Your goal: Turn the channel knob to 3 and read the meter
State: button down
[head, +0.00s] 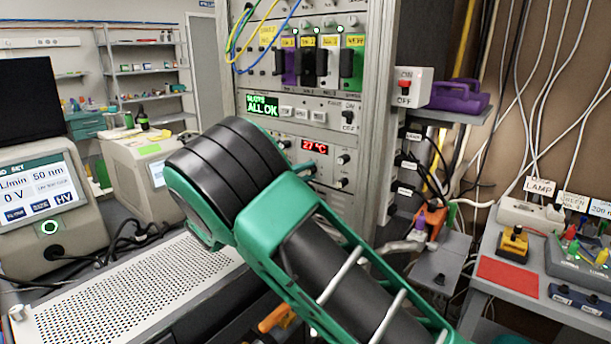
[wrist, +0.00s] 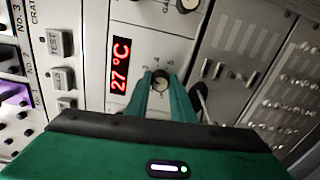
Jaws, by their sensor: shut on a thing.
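The channel knob (wrist: 160,82) is a small round knob on a pale panel, with small numbers around it; 3, 4 and 5 seem to show on its upper side in the wrist view. My gripper (wrist: 161,88) is shut on this knob, its green fingers at either side. Which number the knob points to is not clear. The meter (wrist: 120,65) beside the knob is a red display reading 27 °C, turned sideways there. The meter also shows upright in the head view (head: 314,146).
More knobs (head: 343,159) sit right of the meter. Above is a green ALL OK screen (head: 262,106) with several buttons. A CRATE panel (wrist: 212,70) adjoins the meter panel. An ON/OFF switch box (head: 405,87) juts from the rack's right side.

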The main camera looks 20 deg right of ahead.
jog(key=shift+f, duration=0.2)
jog(key=c, duration=1.5)
grip_release()
jog(key=shift+r, duration=0.1)
jog(key=shift+c, duration=0.2)
jog(key=v, duration=1)
jog(key=shift+s+a, duration=0.15)
jog(key=shift+a, duration=0.2)
